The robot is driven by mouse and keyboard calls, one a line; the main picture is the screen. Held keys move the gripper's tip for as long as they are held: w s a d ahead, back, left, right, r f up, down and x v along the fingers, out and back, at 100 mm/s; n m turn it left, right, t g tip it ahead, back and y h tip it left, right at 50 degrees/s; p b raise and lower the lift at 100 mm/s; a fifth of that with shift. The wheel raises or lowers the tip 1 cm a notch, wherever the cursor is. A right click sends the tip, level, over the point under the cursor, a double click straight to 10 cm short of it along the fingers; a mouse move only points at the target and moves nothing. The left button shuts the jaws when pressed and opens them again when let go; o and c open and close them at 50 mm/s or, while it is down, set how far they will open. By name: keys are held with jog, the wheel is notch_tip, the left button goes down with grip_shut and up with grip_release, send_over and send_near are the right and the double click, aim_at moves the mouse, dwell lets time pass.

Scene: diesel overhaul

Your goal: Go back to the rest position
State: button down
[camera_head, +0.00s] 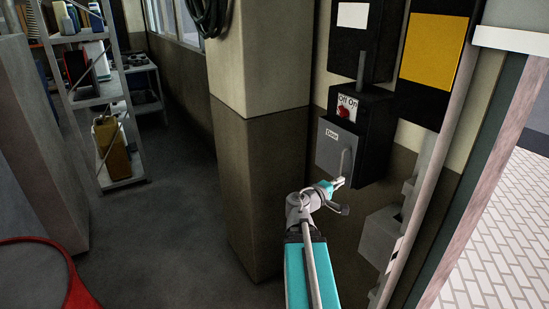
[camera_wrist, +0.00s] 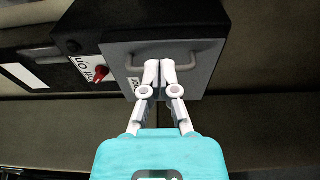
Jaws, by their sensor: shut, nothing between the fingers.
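My gripper (camera_head: 340,183) reaches toward a black electrical box on the wall, its fingers close to the box's grey cover. In the wrist view my gripper (camera_wrist: 159,66) is shut and empty, with its fingertips together in front of the grey cover (camera_wrist: 190,52). The cover (camera_head: 332,146) has a handle (camera_head: 345,162) and a small label. In the wrist view the fingertips overlap the handle (camera_wrist: 130,72); I cannot tell whether they touch it. A red switch (camera_head: 343,112) sits beside an "Off On" plate above the cover.
A pillar (camera_head: 255,150) stands left of the box. A grey box (camera_head: 380,237) sits low on the wall. A shelf rack (camera_head: 118,170) stands at the back left, and a red curved rim (camera_head: 75,285) is at the lower left. The floor (camera_head: 165,235) between is clear.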

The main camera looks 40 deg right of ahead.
jog(key=w+a+f+m+y, duration=0.1)
jog(key=w+a+f+y, duration=0.25)
jog(key=a, duration=0.35)
jog(key=w+a+f+m+t+y, duration=0.1)
jog(key=w+a+f+y, duration=0.15)
jog(key=a+f, duration=0.35)
jog(key=w+a+f+m+y, duration=0.1)
jog(key=w+a+f+y, duration=0.25)
jog(key=a, duration=0.55)
jog(key=a+f+n+y, duration=0.1)
jog(key=a+y, duration=0.3)
jog(key=a, duration=0.9)
jog(key=s+a+f+n+g+y, duration=0.1)
jog(key=a+f+y, duration=0.3)
jog(key=a, duration=0.9)
jog(key=shift+f+g, duration=0.3)
jog(key=shift+f, duration=0.05)
jog(key=shift+y, duration=0.25)
